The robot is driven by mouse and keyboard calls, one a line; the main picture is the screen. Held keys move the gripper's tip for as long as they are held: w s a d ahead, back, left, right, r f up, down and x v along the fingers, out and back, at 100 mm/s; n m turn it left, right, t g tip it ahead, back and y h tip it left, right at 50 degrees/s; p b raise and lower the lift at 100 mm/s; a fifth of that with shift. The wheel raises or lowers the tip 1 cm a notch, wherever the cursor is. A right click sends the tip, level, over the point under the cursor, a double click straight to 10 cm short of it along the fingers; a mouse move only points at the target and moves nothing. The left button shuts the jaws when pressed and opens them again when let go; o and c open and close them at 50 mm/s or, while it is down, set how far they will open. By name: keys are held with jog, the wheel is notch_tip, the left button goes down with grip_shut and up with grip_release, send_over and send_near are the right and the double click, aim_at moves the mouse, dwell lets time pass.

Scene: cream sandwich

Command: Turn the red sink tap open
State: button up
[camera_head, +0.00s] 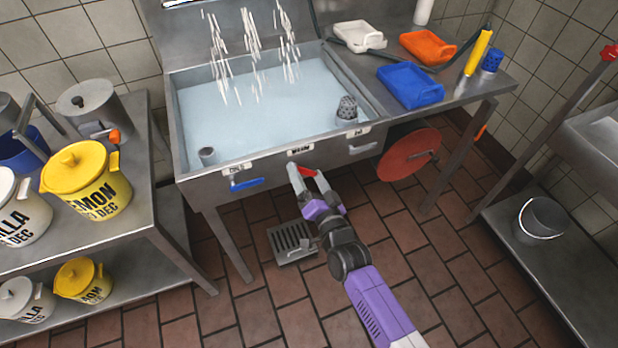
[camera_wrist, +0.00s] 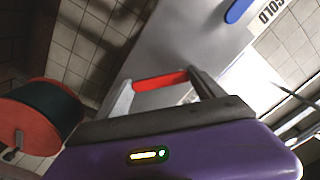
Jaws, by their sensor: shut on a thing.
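The red tap handle (camera_head: 306,171) is on the front of the metal sink, below the middle label. My gripper (camera_head: 306,175) is at it, with its fingers on either side of the handle. In the wrist view the red tap handle (camera_wrist: 161,81) runs across between the two fingers of my gripper (camera_wrist: 160,85), which are shut on it. The basin (camera_head: 270,105) holds water, with white streams falling into it at the back.
A blue tap handle (camera_head: 246,184) is left of the red one, also shown in the wrist view (camera_wrist: 236,11). A red disc (camera_head: 408,155) hangs under the counter at right. A left table (camera_head: 150,195) holds yellow and white pots. A floor drain (camera_head: 290,240) lies below.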

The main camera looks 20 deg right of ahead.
jog(key=shift+a+f+m+b, duration=0.2)
jog(key=shift+a+m+b, duration=0.1)
jog(key=shift+m, duration=1.05)
jog(key=shift+a+f+m+b, duration=0.15)
jog(key=shift+a+m+b, duration=0.2)
jog(key=shift+m, duration=1.05)
jog(key=shift+a+f+m+b, duration=0.2)
jog(key=shift+a+m+b, duration=0.1)
jog(key=shift+m, duration=1.05)
jog(key=o, duration=2.1)
jog(key=shift+s, duration=0.1)
jog(key=shift+s, duration=3.85)
